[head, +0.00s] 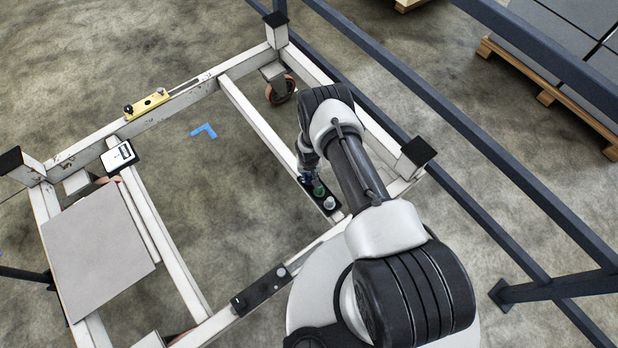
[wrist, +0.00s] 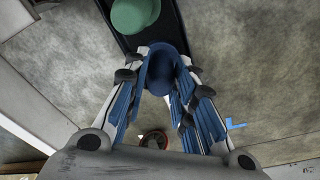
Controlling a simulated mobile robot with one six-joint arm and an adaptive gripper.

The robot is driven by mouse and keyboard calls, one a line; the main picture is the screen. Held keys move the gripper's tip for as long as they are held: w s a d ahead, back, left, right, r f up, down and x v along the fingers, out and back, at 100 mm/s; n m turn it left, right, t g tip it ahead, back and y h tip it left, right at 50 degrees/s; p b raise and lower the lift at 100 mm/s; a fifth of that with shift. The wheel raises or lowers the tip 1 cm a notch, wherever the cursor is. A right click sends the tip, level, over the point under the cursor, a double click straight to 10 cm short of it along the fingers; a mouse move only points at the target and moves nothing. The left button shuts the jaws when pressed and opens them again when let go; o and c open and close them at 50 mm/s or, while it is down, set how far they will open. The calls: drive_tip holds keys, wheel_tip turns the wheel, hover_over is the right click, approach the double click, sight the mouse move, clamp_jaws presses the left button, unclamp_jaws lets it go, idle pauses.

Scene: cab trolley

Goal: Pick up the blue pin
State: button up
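The blue pin (wrist: 164,70) is between the fingertips of my gripper (wrist: 167,80) in the wrist view. Both fingers meet its sides, so the gripper looks shut on it. In the head view my gripper (head: 309,172) is over the far end of a small black holder (head: 335,214) on the trolley frame, and the arm hides most of the pin. A green pin (head: 318,189) stands in the holder beside the gripper; it also shows at the top of the wrist view (wrist: 134,13). I cannot tell whether the blue pin is lifted clear of the holder.
A grey pin (head: 329,202) stands at the holder's near end. The white trolley frame (head: 255,115) has black-capped corner posts. A second black holder (head: 262,289) lies on the near rail. A dark blue railing (head: 430,95) runs along the right.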

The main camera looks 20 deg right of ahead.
clamp_jaws()
